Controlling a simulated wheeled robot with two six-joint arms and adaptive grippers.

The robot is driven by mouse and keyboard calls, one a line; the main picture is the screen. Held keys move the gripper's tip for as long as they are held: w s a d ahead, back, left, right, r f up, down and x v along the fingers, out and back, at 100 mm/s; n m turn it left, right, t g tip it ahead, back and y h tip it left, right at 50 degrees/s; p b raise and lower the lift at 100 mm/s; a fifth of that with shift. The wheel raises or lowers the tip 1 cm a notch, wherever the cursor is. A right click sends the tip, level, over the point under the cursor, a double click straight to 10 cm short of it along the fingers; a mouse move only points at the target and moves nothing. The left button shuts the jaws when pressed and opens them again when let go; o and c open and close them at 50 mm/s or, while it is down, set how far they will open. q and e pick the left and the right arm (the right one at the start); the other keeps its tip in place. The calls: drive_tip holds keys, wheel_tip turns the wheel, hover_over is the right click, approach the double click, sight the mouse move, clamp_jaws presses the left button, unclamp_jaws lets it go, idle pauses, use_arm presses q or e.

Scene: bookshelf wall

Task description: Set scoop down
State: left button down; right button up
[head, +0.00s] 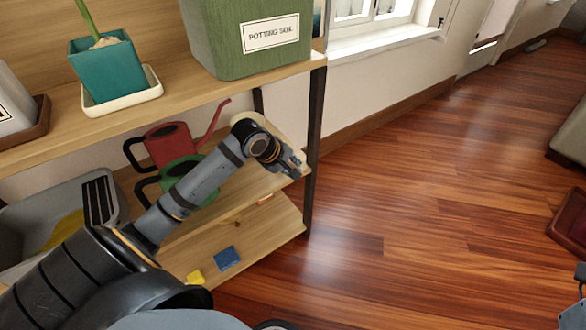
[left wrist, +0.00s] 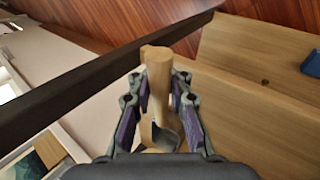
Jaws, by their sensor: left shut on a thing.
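My left gripper (head: 290,166) is at the right end of the middle shelf board (head: 215,208), close to the dark upright post. In the left wrist view my left gripper (left wrist: 158,92) is shut on a wooden scoop (left wrist: 158,68). The scoop's plain handle end points away from the wrist, and a hollowed part shows between the fingers near the palm. In the head view I cannot make out the scoop clearly at the gripper.
A red watering can (head: 168,144) and a green watering can (head: 183,172) stand behind my left arm. A grey bin (head: 30,215) is at left. A potting soil container (head: 225,40) and potted plant (head: 105,68) sit above. A blue item (head: 227,257) lies on the lower shelf.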

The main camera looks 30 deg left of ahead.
idle(0.4)
use_arm(q)
drive_tip(key=c, duration=1.3)
unclamp_jaws()
drive_tip(key=shift+f, duration=0.1)
drive_tip(key=shift+o, duration=0.2)
